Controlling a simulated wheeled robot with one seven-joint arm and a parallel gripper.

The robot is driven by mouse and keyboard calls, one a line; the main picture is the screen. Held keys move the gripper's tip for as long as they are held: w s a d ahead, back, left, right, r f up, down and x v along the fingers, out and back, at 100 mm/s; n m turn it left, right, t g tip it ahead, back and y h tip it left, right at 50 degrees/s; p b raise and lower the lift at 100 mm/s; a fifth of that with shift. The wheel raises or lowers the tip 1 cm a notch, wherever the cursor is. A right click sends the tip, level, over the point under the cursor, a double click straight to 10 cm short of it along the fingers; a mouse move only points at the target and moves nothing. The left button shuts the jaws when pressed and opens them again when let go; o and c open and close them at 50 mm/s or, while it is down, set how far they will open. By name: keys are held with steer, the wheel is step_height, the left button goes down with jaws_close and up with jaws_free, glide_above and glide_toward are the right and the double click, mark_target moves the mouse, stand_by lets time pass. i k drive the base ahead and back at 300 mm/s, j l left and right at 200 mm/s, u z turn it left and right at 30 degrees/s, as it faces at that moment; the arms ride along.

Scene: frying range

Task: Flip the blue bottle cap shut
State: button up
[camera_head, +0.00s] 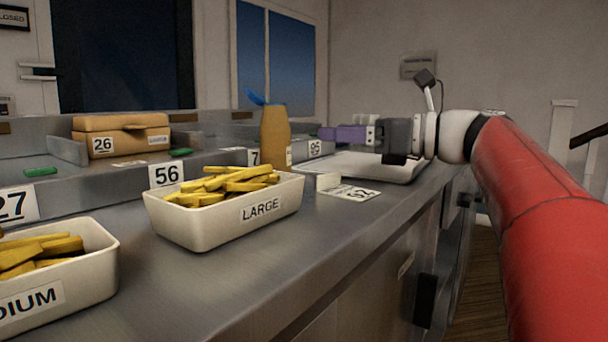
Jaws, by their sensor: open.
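A brown-orange bottle (275,138) stands upright on the metal counter, behind the white tub marked LARGE. Its blue cap (256,98) is tilted up and open, pointing to the upper left. My gripper (326,133) comes in from the right with its purple fingers pointing left towards the bottle. The fingers are open, and no object shows between them. The fingertips are to the right of the bottle, below the height of the cap, with a small gap between them and the bottle in the picture. The bottle's base is hidden by the tub.
The LARGE tub (225,222) and another tub (85,262) hold yellow fries at the front. A cardboard box (120,140) sits at the back left. A pale tray (375,165) lies under my gripper. Bare counter (280,265) runs along the front edge.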

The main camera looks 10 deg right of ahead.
mark_target(256, 98)
steer(key=k+l, duration=0.15)
steer(key=l, duration=0.15)
steer(key=k+l, duration=0.1)
steer(key=l, duration=0.2)
steer(key=k+l, duration=0.15)
steer(key=l, duration=0.2)
steer(key=k+l, duration=0.1)
steer(key=l, duration=0.2)
